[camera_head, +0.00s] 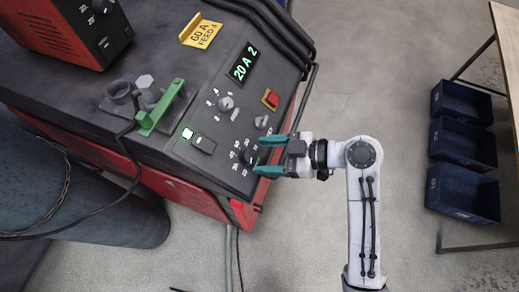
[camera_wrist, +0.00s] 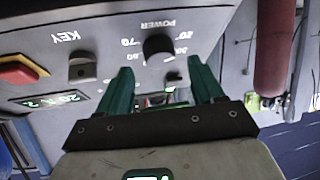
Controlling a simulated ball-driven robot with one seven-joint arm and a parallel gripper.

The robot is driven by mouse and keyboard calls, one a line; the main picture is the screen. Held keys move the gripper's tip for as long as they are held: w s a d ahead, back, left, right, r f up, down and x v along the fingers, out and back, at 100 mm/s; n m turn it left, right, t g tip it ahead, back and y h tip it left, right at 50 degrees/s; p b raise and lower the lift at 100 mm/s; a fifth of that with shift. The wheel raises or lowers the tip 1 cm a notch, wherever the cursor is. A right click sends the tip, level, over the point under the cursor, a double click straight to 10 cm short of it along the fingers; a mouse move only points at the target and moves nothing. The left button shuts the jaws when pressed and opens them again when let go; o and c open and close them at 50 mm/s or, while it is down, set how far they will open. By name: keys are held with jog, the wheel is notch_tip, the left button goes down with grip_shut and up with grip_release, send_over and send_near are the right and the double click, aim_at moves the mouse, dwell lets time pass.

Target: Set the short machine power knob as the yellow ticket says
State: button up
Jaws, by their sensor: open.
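The yellow ticket (camera_head: 201,31) on top of the red and dark machine reads "60 A FEED 4". Its green display (camera_head: 243,62) reads "20 A 2". The dark round power knob (camera_head: 248,155) sits low on the sloping panel, inside a ring of numbers. It also shows under the word POWER in the wrist view (camera_wrist: 158,46); its pointer is not clear. My gripper (camera_head: 262,155) is open, with green fingers at the knob's right. In the wrist view the knob appears just beyond the gap between the fingertips (camera_wrist: 158,66); contact cannot be told.
A smaller knob (camera_head: 226,103), a key switch (camera_head: 262,121) and a red button on yellow (camera_head: 270,99) share the panel. A green clamp (camera_head: 160,107) with a cable lies at left. Another red machine (camera_head: 60,30) is upper left. Blue bins (camera_head: 462,193) stand right, across clear floor.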

aim_at(248, 156)
jog(key=shift+x, duration=1.25)
jog(key=shift+c, duration=0.3)
jog(key=c, duration=1)
